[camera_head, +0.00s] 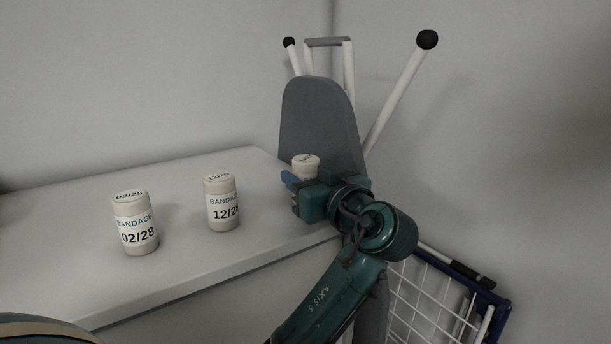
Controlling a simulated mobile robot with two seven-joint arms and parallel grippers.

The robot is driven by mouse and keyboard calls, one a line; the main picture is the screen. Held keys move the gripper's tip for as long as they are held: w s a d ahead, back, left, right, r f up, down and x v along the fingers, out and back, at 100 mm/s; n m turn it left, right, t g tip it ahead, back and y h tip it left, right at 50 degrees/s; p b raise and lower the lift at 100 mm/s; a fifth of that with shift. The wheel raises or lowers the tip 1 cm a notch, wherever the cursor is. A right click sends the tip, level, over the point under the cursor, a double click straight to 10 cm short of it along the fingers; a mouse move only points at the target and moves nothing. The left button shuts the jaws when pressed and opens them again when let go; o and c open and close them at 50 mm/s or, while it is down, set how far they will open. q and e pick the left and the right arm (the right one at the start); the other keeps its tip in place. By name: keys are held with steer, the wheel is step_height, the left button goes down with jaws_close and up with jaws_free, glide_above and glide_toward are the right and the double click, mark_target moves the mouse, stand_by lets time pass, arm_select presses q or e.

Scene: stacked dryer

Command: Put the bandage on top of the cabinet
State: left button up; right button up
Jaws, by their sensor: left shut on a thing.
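A white cylindrical bandage container (135,222) labelled 02/28 stands upright on the white cabinet top (185,258). A second bandage container (221,203) labelled 12/28 stands upright to its right. My left gripper (302,182) is at the right end of the cabinet top, shut on a third white container (306,164). The lid of this container shows above the gripper. Its lower part and label are hidden by the gripper, so I cannot tell whether it touches the surface. My right gripper is out of view.
A grey ironing board (320,118) with white legs leans in the corner behind my left gripper. A white wire rack with a blue frame (497,312) stands on the right, below the cabinet top. The cabinet top is bare around the two standing containers.

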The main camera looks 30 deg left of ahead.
arm_select(q)
steer(key=shift+f, duration=0.15)
steer(key=o, duration=0.9)
steer(key=shift+o, duration=0.2)
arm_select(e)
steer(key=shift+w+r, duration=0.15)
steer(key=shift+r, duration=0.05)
